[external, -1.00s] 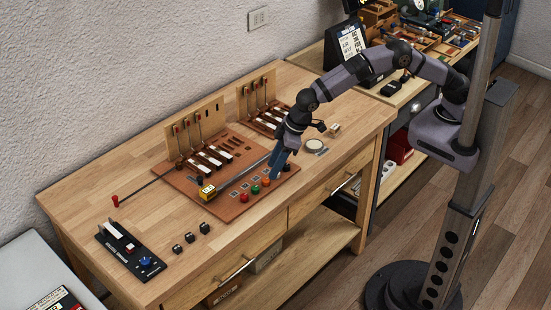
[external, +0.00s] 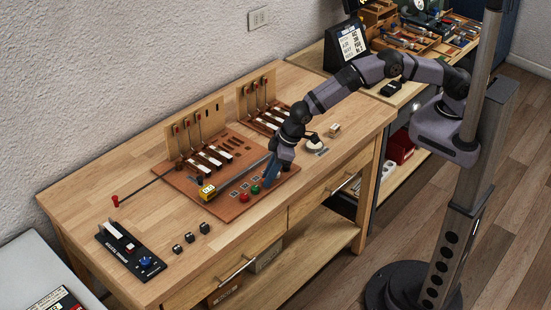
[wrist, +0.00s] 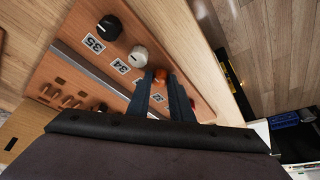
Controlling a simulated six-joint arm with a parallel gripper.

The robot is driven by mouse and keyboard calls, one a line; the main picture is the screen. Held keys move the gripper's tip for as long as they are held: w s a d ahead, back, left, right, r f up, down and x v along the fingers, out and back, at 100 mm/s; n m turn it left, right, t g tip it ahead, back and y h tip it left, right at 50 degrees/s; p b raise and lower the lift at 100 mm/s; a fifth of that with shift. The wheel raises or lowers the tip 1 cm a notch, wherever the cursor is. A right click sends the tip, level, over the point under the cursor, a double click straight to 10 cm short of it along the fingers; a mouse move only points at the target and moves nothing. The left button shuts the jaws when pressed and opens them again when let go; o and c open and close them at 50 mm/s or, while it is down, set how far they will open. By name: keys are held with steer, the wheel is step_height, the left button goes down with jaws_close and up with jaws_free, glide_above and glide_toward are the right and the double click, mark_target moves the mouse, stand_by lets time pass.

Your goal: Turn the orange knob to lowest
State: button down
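The orange knob (wrist: 161,75) shows in the wrist view, on the wooden panel (wrist: 75,52) near its edge. My gripper (wrist: 160,78) is over it, with one dark finger on each side of it and a gap between them. The fingers hide part of its sides, and I cannot tell whether they touch it. The knob's pointer mark is not readable. In the external view my gripper (external: 268,184) points down at the panel's front row of knobs and hides the orange knob.
A white knob (wrist: 139,55) and a black knob (wrist: 109,27) stand close by in the same row. A green knob (external: 255,190) and a red knob (external: 244,197) show in the external view. A yellow block (external: 207,193) is farther left, beside a long metal bar.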

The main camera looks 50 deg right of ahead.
steer(key=shift+n, duration=0.3)
steer(key=shift+w+d+f+n+g+y+b, duration=0.1)
steer(key=shift+n+g+y+b, duration=0.1)
steer(key=shift+n+b, duration=0.35)
steer(key=shift+w+d+f+n+g+y+b, duration=0.1)
steer(key=shift+n+g+y+b, duration=0.2)
steer(key=shift+n, duration=0.35)
steer(key=n+g+b, duration=0.1)
steer(key=n+b, duration=0.1)
steer(key=n, duration=0.1)
steer(key=shift+w+b, duration=0.15)
steer(key=shift+b, duration=0.25)
steer(key=n+g+b, duration=0.1)
steer(key=n, duration=0.2)
steer(key=shift+w+r, duration=0.15)
steer(key=shift+n+g+p, duration=0.35)
steer(key=shift+n+g, duration=0.25)
steer(key=shift+n, duration=0.7)
steer(key=c, duration=1.6)
jaws_free()
steer(key=shift+o, duration=0.2)
